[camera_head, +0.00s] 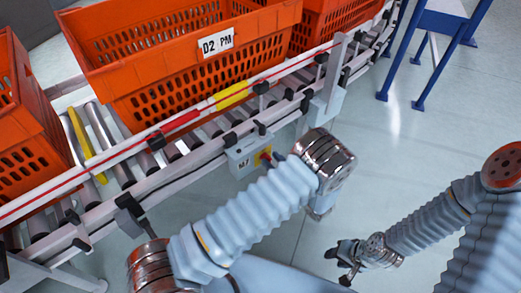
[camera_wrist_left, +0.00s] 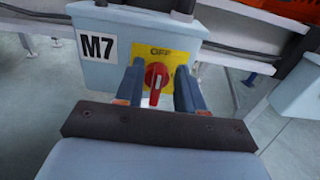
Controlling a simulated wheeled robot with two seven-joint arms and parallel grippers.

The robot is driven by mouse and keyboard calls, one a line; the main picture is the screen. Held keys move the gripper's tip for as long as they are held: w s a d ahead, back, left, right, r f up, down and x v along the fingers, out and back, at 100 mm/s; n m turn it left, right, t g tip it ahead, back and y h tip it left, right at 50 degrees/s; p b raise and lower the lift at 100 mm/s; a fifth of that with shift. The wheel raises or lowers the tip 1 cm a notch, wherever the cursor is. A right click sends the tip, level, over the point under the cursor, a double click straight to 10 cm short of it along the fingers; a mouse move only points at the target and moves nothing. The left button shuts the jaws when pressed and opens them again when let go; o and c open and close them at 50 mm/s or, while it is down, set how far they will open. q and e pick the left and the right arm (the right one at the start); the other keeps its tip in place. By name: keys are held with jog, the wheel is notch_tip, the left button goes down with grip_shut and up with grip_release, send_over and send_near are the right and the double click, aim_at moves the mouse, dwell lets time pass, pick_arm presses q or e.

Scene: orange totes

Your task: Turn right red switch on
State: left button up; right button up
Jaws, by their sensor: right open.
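The red switch (camera_wrist_left: 156,80) is a rotary knob on a yellow plate (camera_wrist_left: 182,54) marked OFF, on the grey M7 box (camera_wrist_left: 110,55). Its handle stands roughly upright in the left wrist view. In the head view the red switch (camera_head: 267,155) shows on the box (camera_head: 240,157) under the conveyor edge. My left gripper (camera_wrist_left: 158,90) is open, one finger on each side of the knob in the picture; contact cannot be told. Its fingers are hidden in the head view. My right gripper (camera_head: 342,262) is open and empty, low over the floor.
Orange totes (camera_head: 165,45) sit on the roller conveyor (camera_head: 110,215) behind the box. Another grey box (camera_head: 326,105) hangs on the conveyor side to the right. A blue-legged stand (camera_head: 437,50) is at the upper right. The floor at right is mostly clear.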

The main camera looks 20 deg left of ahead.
pick_arm(q)
jog(key=shift+x, duration=1)
pick_arm(e)
jog(key=shift+w+a+r, duration=0.1)
jog(key=shift+w+a, duration=0.35)
jog(key=shift+a, duration=0.2)
pick_arm(q)
jog(key=shift+c, duration=0.4)
jog(key=c, duration=0.6)
